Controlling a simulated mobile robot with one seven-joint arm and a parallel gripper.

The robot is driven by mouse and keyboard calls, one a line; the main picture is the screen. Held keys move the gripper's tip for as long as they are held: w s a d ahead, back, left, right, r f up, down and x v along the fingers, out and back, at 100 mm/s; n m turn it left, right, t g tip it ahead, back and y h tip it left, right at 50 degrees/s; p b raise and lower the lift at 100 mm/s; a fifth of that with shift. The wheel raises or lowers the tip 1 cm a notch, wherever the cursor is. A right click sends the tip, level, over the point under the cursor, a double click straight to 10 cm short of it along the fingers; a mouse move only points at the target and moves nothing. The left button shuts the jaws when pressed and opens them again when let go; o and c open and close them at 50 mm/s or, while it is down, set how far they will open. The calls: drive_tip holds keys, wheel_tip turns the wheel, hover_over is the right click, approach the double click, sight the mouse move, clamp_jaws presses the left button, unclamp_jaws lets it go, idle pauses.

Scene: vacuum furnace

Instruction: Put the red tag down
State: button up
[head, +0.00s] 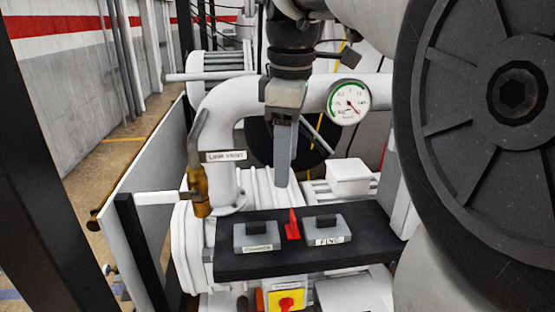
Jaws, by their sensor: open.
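The red tag (293,226) stands upright on the black shelf (262,264), between two grey blocks. It narrows to a point at the top. My gripper (283,180) hangs from above, seen nearly edge-on, with its fingers pointing down. It is open, and its tips are a little above the red tag in the picture. A gap shows between them, and nothing shows in the fingers. The depth between the gripper and the shelf is hard to judge.
A labelled grey block (256,236) and another (327,229) flank the tag. A white pipe with a gauge (348,102) and a brass valve (198,188) are close by. A large dark wheel (485,120) fills the right. A red knob on yellow (287,302) sits below.

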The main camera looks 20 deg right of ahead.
drive_tip(key=w+d+r+n+g, duration=0.1)
drive_tip(key=w+d+n, duration=0.2)
drive_tip(key=n, duration=0.1)
drive_tip(key=b, duration=0.3)
approach(293, 215)
drive_tip(key=f, duration=0.5)
drive_tip(key=shift+w+d, duration=0.2)
drive_tip(key=shift+d, duration=0.05)
drive_tip(key=shift+s+a+f, duration=0.1)
drive_tip(key=shift+a+f, duration=0.05)
drive_tip(key=shift+f, duration=2.55)
drive_tip(key=c, duration=1.2)
